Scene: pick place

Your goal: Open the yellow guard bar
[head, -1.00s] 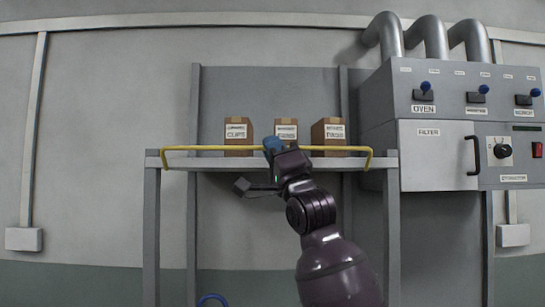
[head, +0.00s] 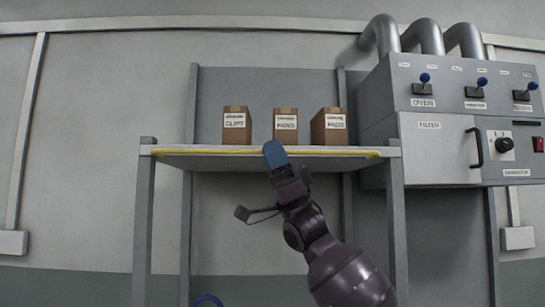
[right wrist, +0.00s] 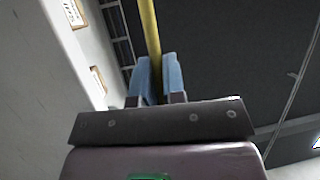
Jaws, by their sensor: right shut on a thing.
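The yellow guard bar (head: 220,153) runs along the front edge of the grey shelf (head: 330,150) in the head view, low and level with the shelf board. My right gripper (head: 274,153), with blue fingers, is at the middle of the bar. In the right wrist view the bar (right wrist: 150,28) passes between the two blue fingertips (right wrist: 158,70), which are shut on it. The fingers hide part of the bar in the head view. My left gripper does not show.
Three brown cardboard boxes stand on the shelf: a left one (head: 236,127), a middle one (head: 285,126) and a right one (head: 329,127). A grey control panel (head: 440,100) with blue-knobbed switches and a handled filter door (head: 435,150) is at the right.

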